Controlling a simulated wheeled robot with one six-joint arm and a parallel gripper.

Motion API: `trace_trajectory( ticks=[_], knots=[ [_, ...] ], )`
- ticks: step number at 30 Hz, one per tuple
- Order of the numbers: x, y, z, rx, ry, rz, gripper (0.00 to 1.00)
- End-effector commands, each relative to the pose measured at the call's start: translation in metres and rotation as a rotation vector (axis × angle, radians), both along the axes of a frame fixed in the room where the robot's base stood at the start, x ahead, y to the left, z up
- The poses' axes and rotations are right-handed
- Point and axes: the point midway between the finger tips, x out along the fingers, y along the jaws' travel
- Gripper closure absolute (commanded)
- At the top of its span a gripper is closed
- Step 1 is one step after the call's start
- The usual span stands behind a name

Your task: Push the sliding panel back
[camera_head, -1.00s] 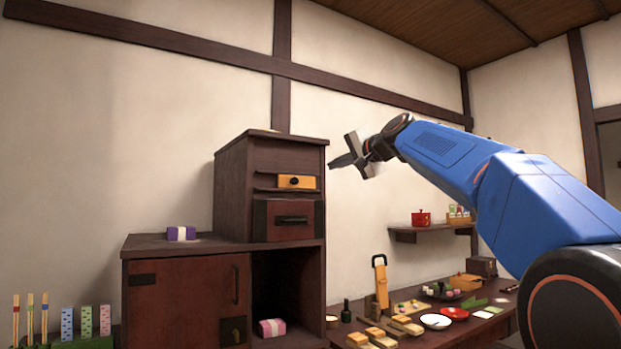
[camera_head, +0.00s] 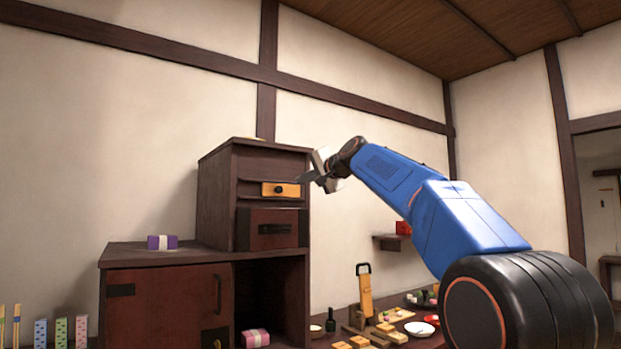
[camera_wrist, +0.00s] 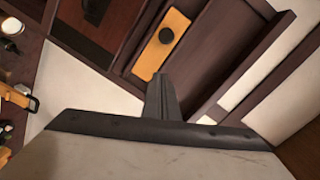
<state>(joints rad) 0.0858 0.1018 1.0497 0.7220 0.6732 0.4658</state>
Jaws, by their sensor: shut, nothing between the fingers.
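A dark wooden cabinet has a small orange panel (camera_head: 281,189) with a dark knob near its top, at the right part of a dark slot. The panel also shows in the wrist view (camera_wrist: 160,45), just beyond my fingertips. Below, a larger reddish-brown door (camera_head: 165,305) with a dark handle covers the left of the lower cabinet; the right side is an open compartment. I cannot tell for sure which is the sliding panel. My gripper (camera_head: 304,179) is shut and empty, just right of the orange panel. In the wrist view the closed fingers (camera_wrist: 160,85) overlap the panel's lower edge; contact is unclear.
A purple-banded block (camera_head: 162,242) sits on the lower cabinet's top. A pink-banded block (camera_head: 255,338) lies in the open compartment. A low table with food, dishes and a tall orange-wood tool (camera_head: 365,290) stands at right. A wall shelf (camera_head: 390,243) is behind my arm.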

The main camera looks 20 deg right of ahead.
Motion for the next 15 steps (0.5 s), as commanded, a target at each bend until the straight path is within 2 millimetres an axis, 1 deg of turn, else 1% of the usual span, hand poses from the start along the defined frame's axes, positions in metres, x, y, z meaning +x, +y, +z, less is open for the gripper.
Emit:
trace_trajectory(
  ticks=[1,3,9,15],
  knots=[
    [0.006,0.003,-0.001,0.000,0.000,0.001,1.00],
    [0.011,0.006,-0.002,0.001,0.000,0.001,1.00],
    [0.007,0.026,-0.012,0.000,-0.001,0.000,1.00],
    [0.005,0.037,-0.018,0.001,0.000,0.000,1.00]
  ],
)
